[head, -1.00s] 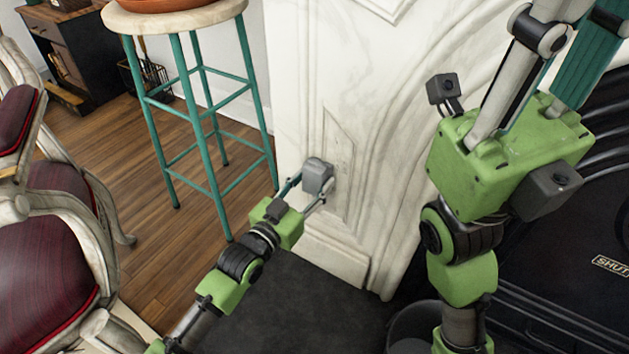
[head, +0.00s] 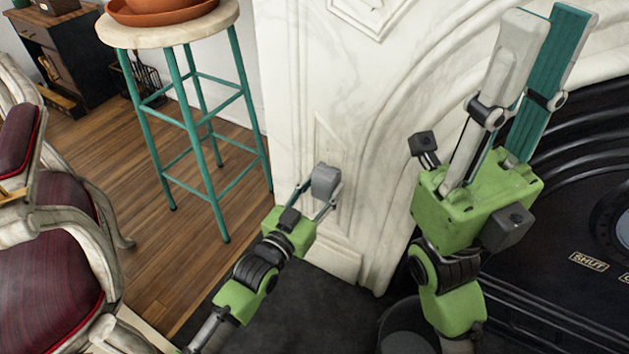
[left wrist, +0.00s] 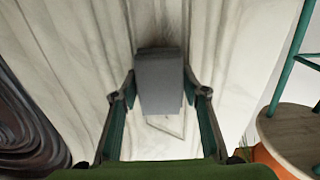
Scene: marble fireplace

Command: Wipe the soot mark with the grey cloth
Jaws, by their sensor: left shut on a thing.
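The grey cloth (head: 325,181) is a small folded block between the fingertips of my left gripper (head: 322,188), which is shut on it. It is held up against or very near the white marble pilaster (head: 290,110); I cannot tell if it touches. In the left wrist view the cloth (left wrist: 160,78) sits mid-picture between both fingers, in front of the veined marble. A dark smudge, perhaps the soot mark (left wrist: 151,28), shows beyond the cloth's upper edge, partly hidden by it. My right gripper (head: 546,22) is raised, open and empty, in front of the fireplace.
A teal-legged stool (head: 170,27) with a terracotta dish stands left of the pilaster. A carved chair (head: 55,240) is at far left. The black fireplace insert (head: 590,240) is at right. A dark bucket (head: 400,325) stands below my right arm.

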